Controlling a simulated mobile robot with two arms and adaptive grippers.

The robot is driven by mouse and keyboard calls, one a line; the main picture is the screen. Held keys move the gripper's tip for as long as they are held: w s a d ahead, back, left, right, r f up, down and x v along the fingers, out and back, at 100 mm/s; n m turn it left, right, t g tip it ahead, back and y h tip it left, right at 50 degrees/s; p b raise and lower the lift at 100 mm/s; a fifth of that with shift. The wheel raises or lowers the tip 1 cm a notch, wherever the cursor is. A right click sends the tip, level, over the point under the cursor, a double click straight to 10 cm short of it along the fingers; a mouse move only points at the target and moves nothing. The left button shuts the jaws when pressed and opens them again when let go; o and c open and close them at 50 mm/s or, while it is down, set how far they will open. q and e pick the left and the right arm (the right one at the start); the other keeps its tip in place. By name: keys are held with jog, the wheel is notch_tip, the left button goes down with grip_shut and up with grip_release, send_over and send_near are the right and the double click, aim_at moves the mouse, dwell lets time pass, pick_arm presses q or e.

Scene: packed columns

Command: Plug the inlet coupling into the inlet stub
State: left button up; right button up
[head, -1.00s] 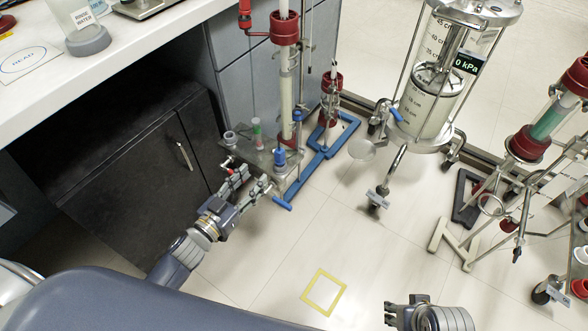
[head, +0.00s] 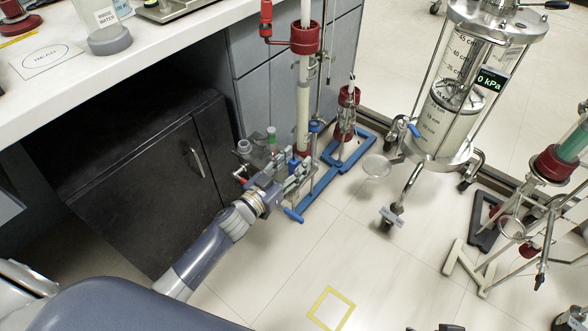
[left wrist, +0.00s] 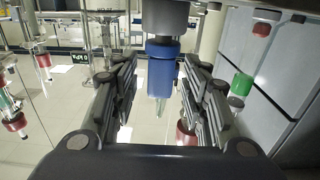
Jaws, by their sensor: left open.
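My left gripper (head: 296,176) is open beside the small grey shelf at the foot of the slim white column (head: 304,105). In the left wrist view a blue collar, seemingly the inlet coupling (left wrist: 162,72), stands between the spread fingers (left wrist: 160,85), with a gap on both sides. A grey cylinder (left wrist: 166,18) adjoins its top and a clear tip shows below. A blue fitting (head: 293,163) also shows by the fingers in the head view. I cannot make out the inlet stub for certain. Only a sliver of my right gripper (head: 447,328) shows at the bottom edge.
A green-topped tube (head: 271,136) and a grey cup (head: 244,146) stand close to my left gripper. The blue stand base (head: 325,185) lies on the floor. A clear pressure vessel (head: 455,100) stands right. The floor around the yellow square (head: 331,308) is clear.

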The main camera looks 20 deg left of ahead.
pick_arm(q)
jog(key=shift+c, duration=0.3)
grip_shut()
jog(key=shift+r, duration=0.1)
pick_arm(e)
jog(key=shift+r, duration=0.1)
